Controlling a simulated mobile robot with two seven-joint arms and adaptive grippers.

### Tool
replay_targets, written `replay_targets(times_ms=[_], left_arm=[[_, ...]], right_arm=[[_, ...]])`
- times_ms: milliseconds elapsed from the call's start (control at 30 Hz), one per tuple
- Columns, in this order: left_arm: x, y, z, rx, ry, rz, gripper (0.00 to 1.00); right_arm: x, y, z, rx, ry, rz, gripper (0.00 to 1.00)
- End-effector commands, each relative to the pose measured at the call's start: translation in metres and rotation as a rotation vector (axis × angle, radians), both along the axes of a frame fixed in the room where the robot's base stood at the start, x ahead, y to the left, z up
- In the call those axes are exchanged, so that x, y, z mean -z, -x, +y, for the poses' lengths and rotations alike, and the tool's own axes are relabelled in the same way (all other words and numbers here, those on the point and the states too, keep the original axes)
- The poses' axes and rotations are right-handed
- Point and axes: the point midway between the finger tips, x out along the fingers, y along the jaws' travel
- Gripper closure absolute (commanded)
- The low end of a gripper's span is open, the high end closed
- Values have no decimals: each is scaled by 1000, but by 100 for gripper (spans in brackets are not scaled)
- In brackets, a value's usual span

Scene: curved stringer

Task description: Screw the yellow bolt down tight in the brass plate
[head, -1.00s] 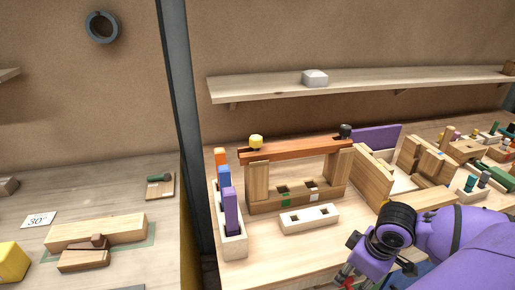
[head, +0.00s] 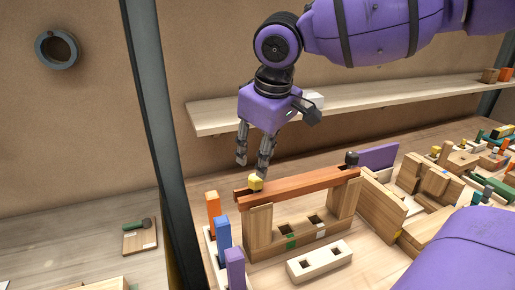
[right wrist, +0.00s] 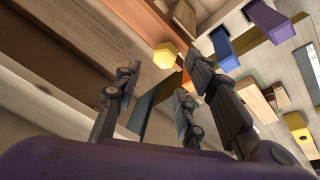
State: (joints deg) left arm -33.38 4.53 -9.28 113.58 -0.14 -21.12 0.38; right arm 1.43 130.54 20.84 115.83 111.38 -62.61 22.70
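The yellow bolt (head: 255,183) stands at the left end of the reddish-brown beam (head: 300,186); its hexagonal head (right wrist: 165,55) shows in the right wrist view. I cannot make out the brass plate clearly. My right gripper (head: 252,167) points down just above the yellow bolt, its fingers spread and empty. In the right wrist view the fingers of the right gripper (right wrist: 163,76) are apart, with the bolt head beyond them and not held. My left gripper is not in view.
The beam rests on two wooden posts, with a dark bolt (head: 352,158) at its right end. Orange, blue and purple (head: 235,268) blocks stand in a rack at the left. A white block with holes (head: 320,262) lies in front. A shelf (head: 215,117) runs behind.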

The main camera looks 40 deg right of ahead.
Motion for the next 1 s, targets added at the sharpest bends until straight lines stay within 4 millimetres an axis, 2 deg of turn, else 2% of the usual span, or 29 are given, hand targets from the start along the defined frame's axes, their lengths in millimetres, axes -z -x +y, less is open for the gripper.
replay_targets(times_ms=[200, 400, 600, 833, 1000], left_arm=[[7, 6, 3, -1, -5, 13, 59], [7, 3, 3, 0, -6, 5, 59], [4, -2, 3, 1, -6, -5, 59], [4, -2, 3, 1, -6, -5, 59], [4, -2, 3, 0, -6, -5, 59]], right_arm=[[36, -8, -3, 2, 3, 8, 62], [60, -15, -5, 1, 3, 5, 62], [68, -18, -6, 1, 2, 3, 62], [68, -18, -6, 1, 1, 2, 62], [68, -18, -6, 1, 1, 2, 85]])
